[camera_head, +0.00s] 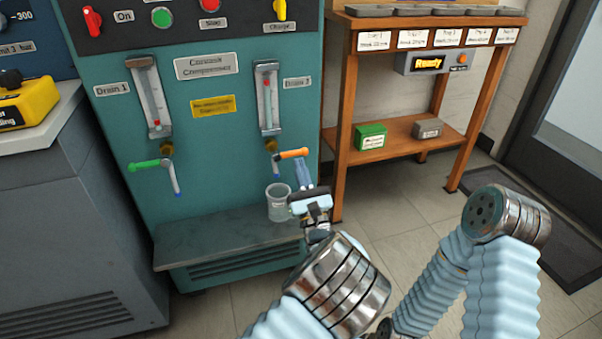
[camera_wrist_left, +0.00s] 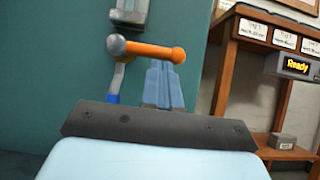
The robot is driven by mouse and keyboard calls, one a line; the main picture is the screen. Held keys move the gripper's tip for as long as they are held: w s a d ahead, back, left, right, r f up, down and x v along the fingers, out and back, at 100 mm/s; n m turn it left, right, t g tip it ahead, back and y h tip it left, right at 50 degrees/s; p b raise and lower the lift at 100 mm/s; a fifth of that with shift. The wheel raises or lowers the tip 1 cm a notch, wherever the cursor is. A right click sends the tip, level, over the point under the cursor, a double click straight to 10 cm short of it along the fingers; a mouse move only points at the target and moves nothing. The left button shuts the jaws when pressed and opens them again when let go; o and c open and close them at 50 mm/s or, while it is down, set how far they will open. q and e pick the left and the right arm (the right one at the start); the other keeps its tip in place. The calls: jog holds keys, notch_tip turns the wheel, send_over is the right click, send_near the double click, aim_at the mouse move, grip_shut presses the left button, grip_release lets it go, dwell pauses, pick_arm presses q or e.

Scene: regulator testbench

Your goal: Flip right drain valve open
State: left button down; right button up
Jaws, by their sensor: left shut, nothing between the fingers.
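The right drain valve has an orange lever (camera_head: 292,153) under the right gauge tube on the teal cabinet. It points right, roughly level, and it also shows in the left wrist view (camera_wrist_left: 148,50). A thin spout with a blue end (camera_wrist_left: 114,90) hangs below its pivot. My left gripper (camera_head: 302,165) is shut and empty, its light-blue fingers just below the lever's outer end. In the left wrist view the fingertips (camera_wrist_left: 162,70) come up close under the lever; I cannot tell whether they touch. My right arm shows at the right, but its gripper does not.
A clear beaker (camera_head: 279,205) stands on the cabinet's grey ledge (camera_head: 200,241) below the valve. The left drain valve has a green lever (camera_head: 144,166) pointing left. A wooden shelf (camera_head: 400,137) stands to the right, with open floor in front.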

aim_at(303, 149)
pick_arm(q)
jog(key=shift+n, duration=0.4)
jog(key=shift+r+n+g+y, duration=0.15)
jog(key=shift+n+g+y, duration=0.35)
jog(key=shift+n+y, duration=0.5)
